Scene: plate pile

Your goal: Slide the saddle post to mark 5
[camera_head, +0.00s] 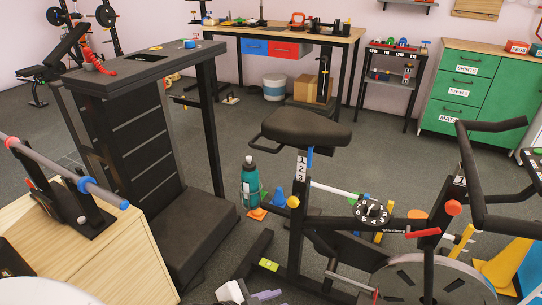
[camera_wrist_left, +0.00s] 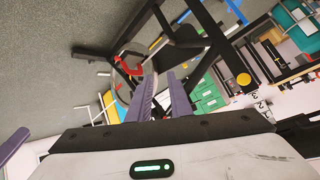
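The black saddle (camera_head: 300,126) sits on top of an upright post (camera_head: 302,165) with a white number strip reading 1, 2, 3. Lower marks are not visible. A yellow knob (camera_head: 293,202) sticks out of the frame tube just below the strip. In the left wrist view the yellow knob (camera_wrist_left: 243,79) is right of the fingers, near the numbers 2 and 3 (camera_wrist_left: 258,101). My left gripper (camera_head: 268,295) is at the bottom edge, below the knob and apart from it. Its purple fingers (camera_wrist_left: 163,80) have a narrow empty gap between them. My right gripper is not identifiable.
The bike's handlebar (camera_head: 490,170), dial (camera_head: 371,212) and flywheel (camera_head: 430,280) lie to the right. A teal bottle (camera_head: 250,182) stands behind the post. A black stand (camera_head: 150,130) and wooden box (camera_head: 95,245) are at the left. Open floor lies behind the bike.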

